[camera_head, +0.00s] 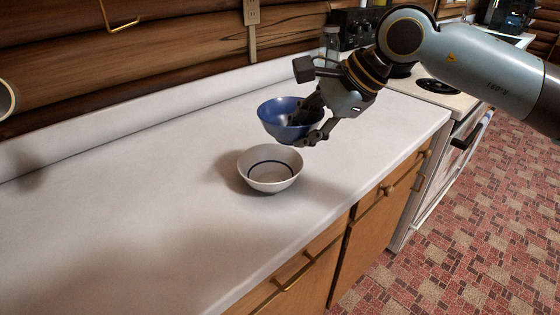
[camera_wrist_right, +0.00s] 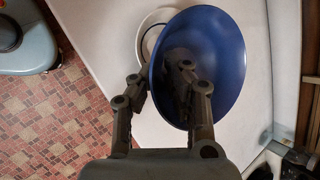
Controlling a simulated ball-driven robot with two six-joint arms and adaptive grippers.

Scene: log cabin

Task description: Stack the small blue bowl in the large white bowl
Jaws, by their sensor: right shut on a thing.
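The small blue bowl (camera_head: 283,118) is held in the air by my right gripper (camera_head: 312,122), which is shut on its right side wall. In the right wrist view the blue bowl (camera_wrist_right: 215,60) fills the upper middle, with the gripper fingers (camera_wrist_right: 165,90) at its wall. The large white bowl (camera_head: 269,176) stands upright on the counter, just below and slightly left of the blue bowl in the head view. It has a dark ring inside and looks empty. In the wrist view the white bowl (camera_wrist_right: 146,24) is partly hidden behind the blue one. My left gripper is not in view.
The white counter (camera_head: 120,220) is clear to the left of the bowls. Its front edge drops to wooden cabinets (camera_head: 375,230). A stove (camera_head: 440,95) and a glass jar (camera_head: 332,40) stand beyond my right arm. A log wall runs along the back.

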